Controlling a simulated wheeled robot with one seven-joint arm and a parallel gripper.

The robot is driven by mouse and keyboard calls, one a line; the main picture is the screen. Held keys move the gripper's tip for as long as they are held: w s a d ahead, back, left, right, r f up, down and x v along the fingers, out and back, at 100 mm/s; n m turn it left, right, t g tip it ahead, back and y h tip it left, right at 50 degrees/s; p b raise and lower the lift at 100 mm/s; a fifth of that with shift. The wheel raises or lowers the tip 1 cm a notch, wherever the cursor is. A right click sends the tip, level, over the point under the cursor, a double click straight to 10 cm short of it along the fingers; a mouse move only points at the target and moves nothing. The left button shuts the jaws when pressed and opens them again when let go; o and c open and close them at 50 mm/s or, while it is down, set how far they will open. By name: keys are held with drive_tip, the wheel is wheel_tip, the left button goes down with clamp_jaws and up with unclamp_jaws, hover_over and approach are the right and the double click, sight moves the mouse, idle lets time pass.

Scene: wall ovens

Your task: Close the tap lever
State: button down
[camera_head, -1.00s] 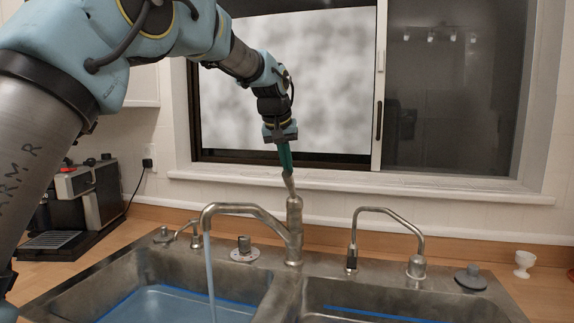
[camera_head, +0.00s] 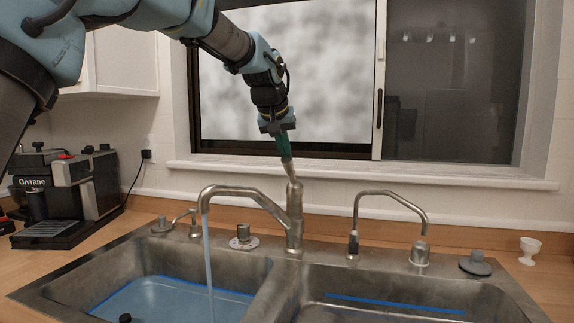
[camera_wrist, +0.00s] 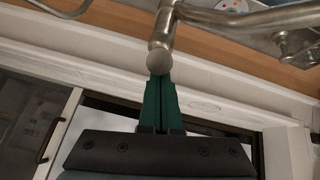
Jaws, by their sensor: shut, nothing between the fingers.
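The main tap (camera_head: 293,222) is metal and stands behind the divider of the double sink, its spout (camera_head: 232,191) reaching left. A stream of water (camera_head: 208,262) runs from the spout into the left basin. The tap lever (camera_head: 289,172) rises from the top of the tap body and tilts slightly left. My gripper (camera_head: 286,155) has green fingers and is shut, with its tips at the lever's upper end. In the wrist view, the closed fingertips (camera_wrist: 160,78) meet the lever's rounded end (camera_wrist: 160,62). I cannot tell whether they touch it.
A smaller tap (camera_head: 420,250) stands at the right, with a dark stopper (camera_head: 475,264) and a white cup (camera_head: 529,250) beyond. A coffee machine (camera_head: 70,195) stands at the left. The window sill (camera_head: 380,176) runs close behind the lever. The right basin (camera_head: 390,305) is clear of objects.

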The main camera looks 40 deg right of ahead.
drive_tip(key=b, duration=0.2)
drive_tip(key=f+h+b, duration=0.1)
drive_tip(key=shift+s+a+f+t+b, duration=0.2)
drive_tip(key=shift+s+a+t+b, duration=0.1)
drive_tip(key=shift+a+b, duration=0.1)
drive_tip(key=shift+a+r+b, duration=0.1)
drive_tip(key=shift+a+b, duration=0.1)
drive_tip(key=shift+b, duration=0.5)
drive_tip(key=shift+r, duration=0.1)
drive_tip(key=b+v, duration=0.1)
drive_tip(key=v, duration=0.9)
drive_tip(key=shift+s+a, duration=0.35)
drive_tip(key=shift+r, duration=0.1)
